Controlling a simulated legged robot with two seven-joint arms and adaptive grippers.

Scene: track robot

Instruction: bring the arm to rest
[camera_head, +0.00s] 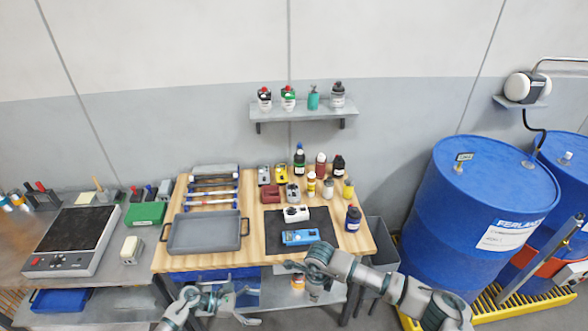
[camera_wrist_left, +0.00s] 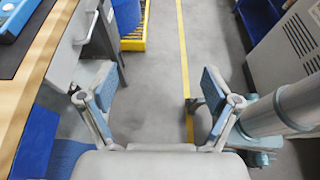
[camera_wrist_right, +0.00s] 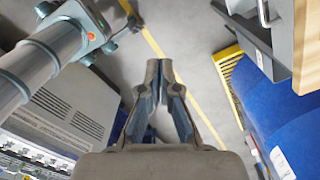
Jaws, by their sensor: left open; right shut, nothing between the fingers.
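My left arm comes in at the bottom left of the head view. Its gripper (camera_head: 248,305) is low in front of the wooden table's front edge. In the left wrist view my left gripper (camera_wrist_left: 158,82) has its two fingers spread wide, with only grey floor between them. My right arm (camera_head: 375,279) reaches in from the lower right, bent near the table's front right corner. In the right wrist view my right gripper (camera_wrist_right: 161,72) has its fingertips together, holds nothing and is over the floor. Its fingertips are hard to make out in the head view.
The wooden table (camera_head: 258,247) carries a grey tray (camera_head: 205,247), a black mat (camera_head: 272,228) with a blue device (camera_head: 300,237), and several bottles. A metal bench with a scale (camera_head: 75,241) is left. Blue drums (camera_head: 462,215) stand right. A grey bin (camera_head: 382,241) is beside the table.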

